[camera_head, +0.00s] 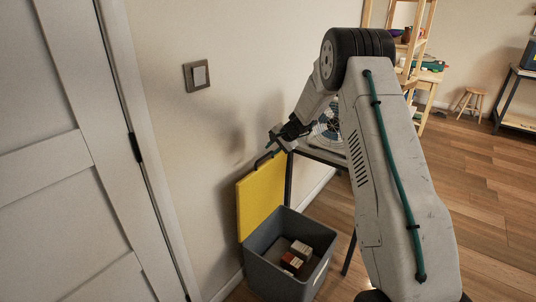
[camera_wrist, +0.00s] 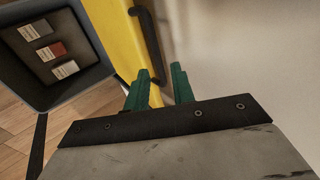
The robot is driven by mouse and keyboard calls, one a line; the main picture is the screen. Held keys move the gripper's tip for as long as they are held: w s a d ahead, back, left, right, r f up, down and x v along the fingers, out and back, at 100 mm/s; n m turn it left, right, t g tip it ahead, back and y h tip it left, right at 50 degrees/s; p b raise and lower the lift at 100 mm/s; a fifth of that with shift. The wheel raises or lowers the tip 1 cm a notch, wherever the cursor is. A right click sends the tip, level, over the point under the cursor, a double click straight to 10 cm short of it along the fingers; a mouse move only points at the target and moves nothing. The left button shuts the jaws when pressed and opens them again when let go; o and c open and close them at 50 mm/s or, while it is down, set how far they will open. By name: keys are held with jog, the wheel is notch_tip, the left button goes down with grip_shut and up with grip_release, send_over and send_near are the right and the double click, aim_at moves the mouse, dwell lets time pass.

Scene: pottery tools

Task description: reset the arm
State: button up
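In the head view my gripper (camera_head: 273,141) hangs close to the wall, just above the raised yellow lid (camera_head: 261,194) of a grey bin. The lid's dark handle (camera_head: 264,159) is near the fingers. The grey bin (camera_head: 259,274) stands open, with several small boxes (camera_head: 299,251) inside. The wrist view shows white and red boxes (camera_wrist: 51,51) in it.
A white door (camera_head: 66,150) is at the left, and a light switch (camera_head: 197,76) is on the wall. A table with a round fan-like thing (camera_head: 328,127) stands behind my arm. A stool (camera_head: 470,102) and shelves are far right. Wooden floor (camera_head: 480,185) is open there.

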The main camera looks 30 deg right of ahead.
jog(key=shift+s+d+r, duration=0.2)
jog(key=shift+s+r, duration=0.15)
jog(key=shift+r, duration=0.1)
jog(key=s+a+f+n+g+y, duration=0.1)
jog(key=s+a+f+g, duration=0.15)
jog(key=s, duration=0.25)
jog(key=s+a+r+n+g, duration=0.2)
jog(key=s+a+r, duration=0.25)
jog(key=s, duration=0.35)
jog(key=s+a+r+n+g, duration=0.1)
jog(key=s+a+r+n, duration=0.15)
jog(key=s+r, duration=0.45)
jog(key=s+a+r+n+g, duration=0.2)
jog(key=s+a+r, duration=0.25)
jog(key=s, duration=0.45)
jog(key=s+a+r+n+h, duration=0.1)
jog(key=s+r, duration=0.2)
jog(key=s, duration=0.5)
jog(key=s+a+r+n+t+h, duration=0.1)
jog(key=s+a+r+n+h, duration=0.1)
jog(key=s, duration=0.7)
jog(key=s+a+r+n+t+h, duration=0.1)
jog(key=s+r, duration=0.3)
jog(key=s, duration=0.5)
jog(key=shift+s+a+n, duration=0.25)
jog(key=shift+a+n, duration=0.1)
jog(key=shift+n, duration=0.2)
